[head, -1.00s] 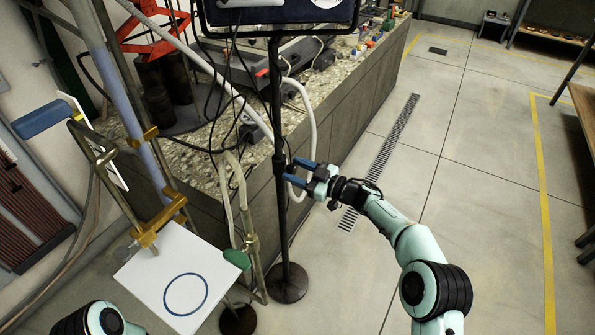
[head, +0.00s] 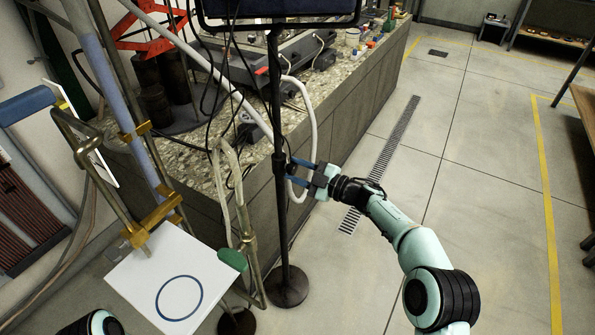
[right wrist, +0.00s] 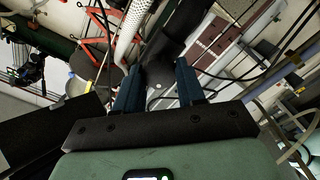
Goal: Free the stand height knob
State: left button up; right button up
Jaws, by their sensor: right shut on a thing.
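A black stand pole (head: 276,110) rises from a round base (head: 287,288) on the floor and carries a dark screen (head: 275,8) at the top. The stand height knob (head: 289,168) is a small dark part on the pole's collar, mostly hidden by my fingers. My right gripper (head: 298,170) reaches it from the right, its blue fingers shut on the knob. In the right wrist view the two blue fingers (right wrist: 158,88) stand on either side of a dark part, apparently the knob and collar. My left gripper is outside the view.
A pale hose (head: 312,125) and black cables hang close to the gripper. Left of the stand are a green-handled pipe valve (head: 232,259) and a white board with a blue ring (head: 158,270). The floor at right is clear.

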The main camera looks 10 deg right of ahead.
jog(key=o, duration=1.1)
jog(key=shift+c, duration=0.2)
jog(key=shift+d, duration=0.1)
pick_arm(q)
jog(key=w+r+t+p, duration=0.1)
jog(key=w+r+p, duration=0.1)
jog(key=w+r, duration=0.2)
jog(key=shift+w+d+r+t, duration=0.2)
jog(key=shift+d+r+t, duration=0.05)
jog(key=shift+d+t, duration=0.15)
pick_arm(e)
jog(key=v, duration=1.3)
jog(key=shift+s+d, duration=0.1)
